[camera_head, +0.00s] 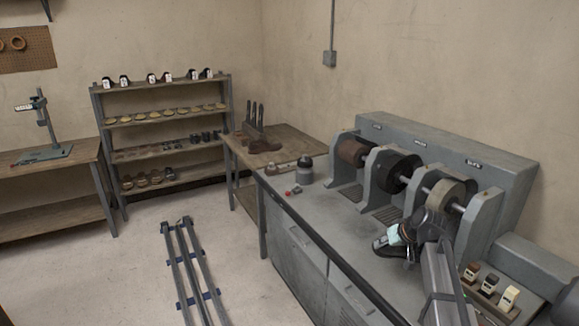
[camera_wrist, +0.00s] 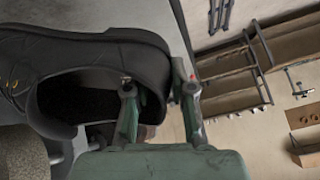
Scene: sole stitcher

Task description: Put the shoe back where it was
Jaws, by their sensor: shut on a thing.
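A black shoe (camera_wrist: 80,52) fills the left of the wrist view, its opening facing the camera. My gripper (camera_wrist: 157,84) is shut on the shoe's rim near the heel, one finger inside the opening and the other outside. In the head view the dark shoe (camera_head: 382,247) hangs over the grey bench by the grinding wheels, partly hidden by my gripper (camera_head: 408,238). A shelf rack (camera_head: 165,118) against the back wall holds shoes and shoe parts on several levels.
A grinding machine (camera_head: 450,143) with several wheels stands on the grey bench (camera_head: 330,212). Small bottles (camera_head: 489,284) stand at lower right. A rail (camera_head: 190,270) lies on the floor.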

